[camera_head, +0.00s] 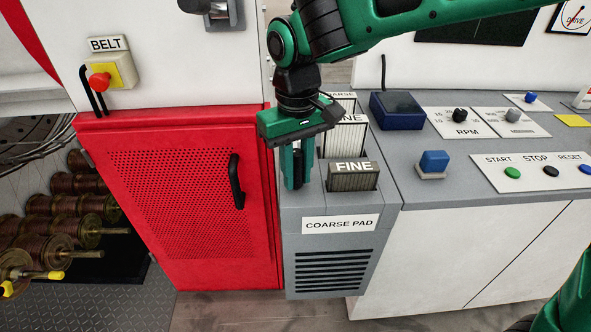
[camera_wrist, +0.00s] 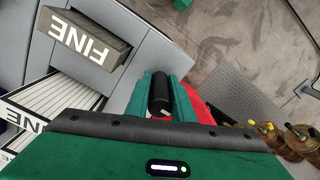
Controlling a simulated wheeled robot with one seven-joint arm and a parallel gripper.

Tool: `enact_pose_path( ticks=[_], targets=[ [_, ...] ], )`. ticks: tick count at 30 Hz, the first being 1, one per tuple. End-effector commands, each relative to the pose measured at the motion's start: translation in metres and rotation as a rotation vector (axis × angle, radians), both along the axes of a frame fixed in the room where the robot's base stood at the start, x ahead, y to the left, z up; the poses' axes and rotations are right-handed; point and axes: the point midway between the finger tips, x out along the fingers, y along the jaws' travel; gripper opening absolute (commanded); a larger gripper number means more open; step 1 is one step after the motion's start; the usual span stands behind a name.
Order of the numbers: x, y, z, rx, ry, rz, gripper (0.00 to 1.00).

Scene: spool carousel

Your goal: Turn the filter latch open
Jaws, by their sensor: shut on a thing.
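The filter latch shows as a short black rounded handle (camera_wrist: 160,96) between my green fingers in the wrist view. My gripper (camera_wrist: 161,92) is shut on it. In the head view my gripper (camera_head: 298,178) points down at the left part of the grey filter housing (camera_head: 335,265), beside the red cabinet. The fingers hide most of the latch there, so its turn angle cannot be told. A pleated filter block marked FINE (camera_head: 353,176) sits in the top of the housing, right of my fingers. It also shows in the wrist view (camera_wrist: 85,40).
The red perforated door (camera_head: 190,200) with a black handle (camera_head: 236,182) stands close on the left. Another pleated FINE filter (camera_head: 345,138) is behind my gripper. A control desk (camera_head: 420,190) with buttons is on the right. Wire spools (camera_head: 60,230) lie at far left.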

Motion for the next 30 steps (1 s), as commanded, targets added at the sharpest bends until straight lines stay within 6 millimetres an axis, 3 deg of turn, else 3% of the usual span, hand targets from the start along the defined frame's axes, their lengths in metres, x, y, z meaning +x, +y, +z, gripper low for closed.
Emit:
enact_pose_path(
  ticks=[12, 13, 15, 25, 30],
  targets=[
    [0.005, 0.001, 0.003, 0.009, -0.012, 0.002, 0.0],
    [0.005, 0.001, 0.003, 0.009, -0.012, 0.002, 0.24],
    [0.004, 0.001, 0.003, 0.009, -0.011, 0.002, 0.4],
    [0.002, 0.001, 0.003, 0.003, -0.005, 0.006, 0.4],
    [0.002, 0.001, 0.019, 0.005, -0.006, 0.006, 0.4]
  ],
)
